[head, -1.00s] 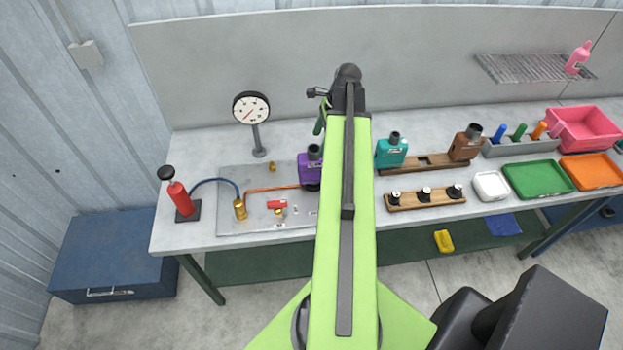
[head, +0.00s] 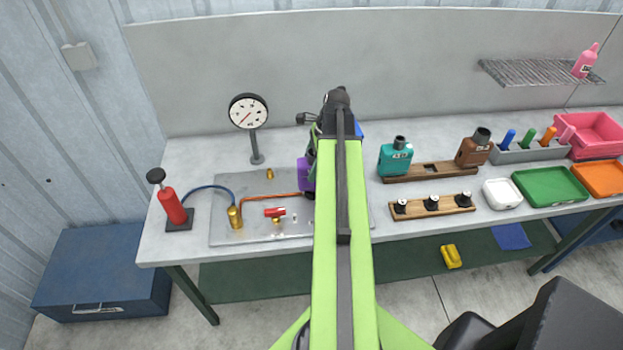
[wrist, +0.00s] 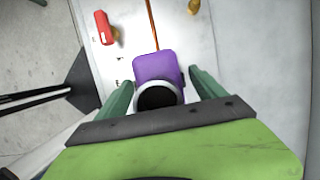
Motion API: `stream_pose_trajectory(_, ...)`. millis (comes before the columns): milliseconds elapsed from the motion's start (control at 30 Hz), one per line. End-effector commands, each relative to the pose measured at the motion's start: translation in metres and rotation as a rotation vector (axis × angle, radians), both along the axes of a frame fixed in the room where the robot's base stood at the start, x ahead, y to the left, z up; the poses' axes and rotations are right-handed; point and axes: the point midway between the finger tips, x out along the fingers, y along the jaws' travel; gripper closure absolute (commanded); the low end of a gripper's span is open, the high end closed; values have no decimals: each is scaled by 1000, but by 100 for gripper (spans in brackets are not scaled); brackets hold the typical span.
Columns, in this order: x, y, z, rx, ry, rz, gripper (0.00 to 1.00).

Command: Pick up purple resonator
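The purple resonator (wrist: 158,68) stands on the metal plate at the end of the copper pipe. In the head view the purple resonator (head: 304,174) is partly hidden behind my arm. In the wrist view its dark round neck points toward the camera. My gripper (wrist: 160,82) is open, with one green finger on each side of the purple body. Small gaps show between the fingers and the body. In the head view the gripper's fingers are mostly hidden by my arm.
Teal (head: 396,158) and brown (head: 473,149) resonators sit on a wooden rack to the right. A black-knobbed wooden block (head: 433,206) lies in front. A gauge (head: 249,112), red pump (head: 172,206) and red valve (wrist: 104,27) are near the plate (head: 225,210). A back panel stands behind.

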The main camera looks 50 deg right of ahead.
Motion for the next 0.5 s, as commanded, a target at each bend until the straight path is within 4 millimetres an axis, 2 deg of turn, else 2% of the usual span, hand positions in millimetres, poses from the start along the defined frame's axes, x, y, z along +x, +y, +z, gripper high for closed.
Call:
stream_pose_trajectory(67,0,0,0,0,0,0,32)
stream_pose_trajectory(433,0,0,0,0,0,-1,80)
stream_pose_trajectory(500,0,0,1,0,0,-1,81)
